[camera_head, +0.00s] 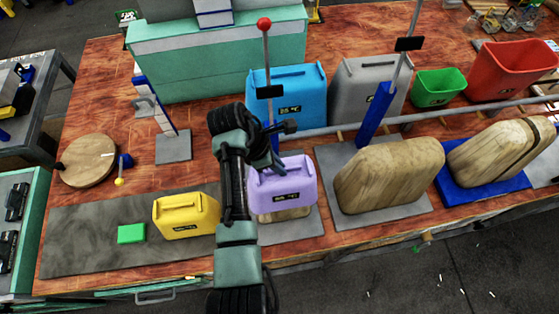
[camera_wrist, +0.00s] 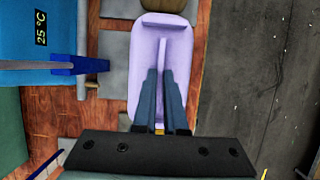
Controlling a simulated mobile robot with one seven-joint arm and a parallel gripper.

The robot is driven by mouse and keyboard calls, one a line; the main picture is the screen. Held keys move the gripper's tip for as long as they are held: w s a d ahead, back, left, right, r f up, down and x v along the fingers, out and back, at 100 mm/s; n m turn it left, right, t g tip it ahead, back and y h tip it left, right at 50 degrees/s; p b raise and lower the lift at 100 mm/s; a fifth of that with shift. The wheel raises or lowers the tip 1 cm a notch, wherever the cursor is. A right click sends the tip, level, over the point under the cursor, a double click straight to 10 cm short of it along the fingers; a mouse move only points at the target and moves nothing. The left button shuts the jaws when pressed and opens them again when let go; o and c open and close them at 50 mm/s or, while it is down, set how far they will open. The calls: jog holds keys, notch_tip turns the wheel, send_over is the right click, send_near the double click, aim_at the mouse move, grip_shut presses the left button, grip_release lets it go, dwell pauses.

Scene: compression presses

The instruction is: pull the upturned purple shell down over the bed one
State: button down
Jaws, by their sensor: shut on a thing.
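The purple shell (camera_head: 282,183) is at the middle of the bench, its outer face and handle towards me. It sits over a wooden bed (camera_head: 285,214), whose lower edge still shows beneath it on a grey plate; whether they touch I cannot tell. My gripper (camera_head: 277,168) is at the top of the shell. In the wrist view the two fingers of my gripper (camera_wrist: 163,76) are closed around the raised handle ridge of the purple shell (camera_wrist: 180,90).
A blue shell (camera_head: 287,98) and a grey shell (camera_head: 368,90) stand upturned behind. A red-knobbed lever (camera_head: 265,50) rises behind the purple shell. A bare wooden bed (camera_head: 388,175) lies close on the right, a yellow shell (camera_head: 187,214) and green block (camera_head: 131,233) on the left.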

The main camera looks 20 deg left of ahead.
aim_at(261, 175)
notch_tip(261, 175, down, 8)
jog(key=b, duration=0.8)
jog(key=shift+f+b, duration=0.3)
jog(key=shift+f, duration=0.55)
jog(key=shift+f+b, duration=0.3)
jog(key=shift+f, duration=0.3)
jog(key=c, duration=0.9)
grip_release()
jog(key=v, duration=1.2)
jog(key=shift+d+r, duration=0.1)
jog(key=shift+r, duration=0.05)
jog(key=shift+s+a+r+p, duration=0.1)
jog(key=shift+a+r+p, duration=0.1)
jog(key=shift+r+p, duration=0.2)
